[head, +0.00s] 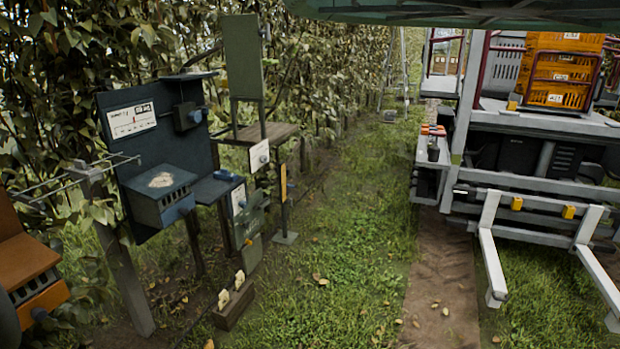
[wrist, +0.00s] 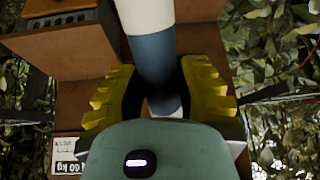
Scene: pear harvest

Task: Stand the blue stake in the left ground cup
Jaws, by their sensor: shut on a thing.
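The blue stake (wrist: 153,52) shows in the wrist view as a round shaft, blue in the middle with a white part above and a pale part below. My gripper (wrist: 162,92) has its yellow ribbed fingers shut on the blue part, one finger on each side. The stake's upper end runs out of the picture, and its lower part is partly hidden behind my gripper's green body. My gripper and the stake are not in the head view. I cannot make out the left ground cup in either view.
A dark workstation panel (head: 150,110) with a grey-blue box (head: 162,195) stands left. A wooden block (head: 233,305) with two cream pieces lies on the ground. A cart (head: 530,190) with orange crates (head: 560,75) stands right. The grass strip (head: 340,250) between is clear.

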